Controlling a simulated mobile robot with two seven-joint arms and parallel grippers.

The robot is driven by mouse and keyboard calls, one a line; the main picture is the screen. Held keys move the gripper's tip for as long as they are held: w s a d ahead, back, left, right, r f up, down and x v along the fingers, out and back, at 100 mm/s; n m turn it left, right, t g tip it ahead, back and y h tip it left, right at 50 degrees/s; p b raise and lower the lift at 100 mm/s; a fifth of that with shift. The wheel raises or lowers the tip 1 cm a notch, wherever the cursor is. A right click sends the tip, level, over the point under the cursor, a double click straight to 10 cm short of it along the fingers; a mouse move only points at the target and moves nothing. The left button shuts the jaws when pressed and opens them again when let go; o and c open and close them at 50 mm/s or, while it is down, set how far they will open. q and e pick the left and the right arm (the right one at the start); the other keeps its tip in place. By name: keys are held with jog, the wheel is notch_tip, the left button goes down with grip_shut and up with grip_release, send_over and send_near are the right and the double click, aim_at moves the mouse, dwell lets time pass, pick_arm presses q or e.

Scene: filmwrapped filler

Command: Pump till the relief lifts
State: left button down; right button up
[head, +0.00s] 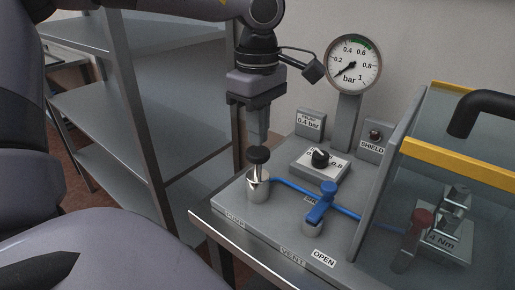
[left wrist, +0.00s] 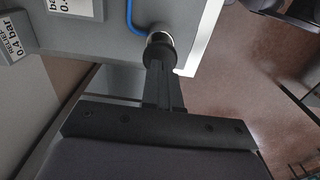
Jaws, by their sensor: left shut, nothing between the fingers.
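The pump (head: 258,186) is a short metal cylinder with a black knob on top, at the left of the grey bench panel. My left gripper (head: 258,138) points straight down, shut and empty, with its tips at or just above the knob; contact cannot be told. In the left wrist view the fingers (left wrist: 161,82) reach over the pump knob (left wrist: 160,58). The round gauge (head: 353,65) has its needle at lower left, below the 0.2 mark. A plate (head: 310,122) reads 0.4 bar. A black knob (head: 320,158) sits on a labelled block. My right gripper is not in view.
A blue valve handle (head: 324,198) stands right of the pump, joined by a blue hose, near VENT and OPEN labels. Metal shelving (head: 150,95) stands left.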

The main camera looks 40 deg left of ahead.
aim_at(258, 151)
pick_arm(q)
jog(key=shift+f, duration=0.15)
dwell(0.4)
notch_tip(258, 151, down, 4)
jog(key=b, duration=0.4)
jog(key=shift+f, duration=0.2)
notch_tip(258, 151, up, 5)
jog(key=p, duration=0.4)
jog(key=shift+f, duration=0.15)
dwell(0.4)
notch_tip(258, 151, down, 5)
jog(key=b, duration=0.4)
notch_tip(258, 151, up, 5)
jog(key=p, duration=0.4)
jog(key=shift+f, duration=0.1)
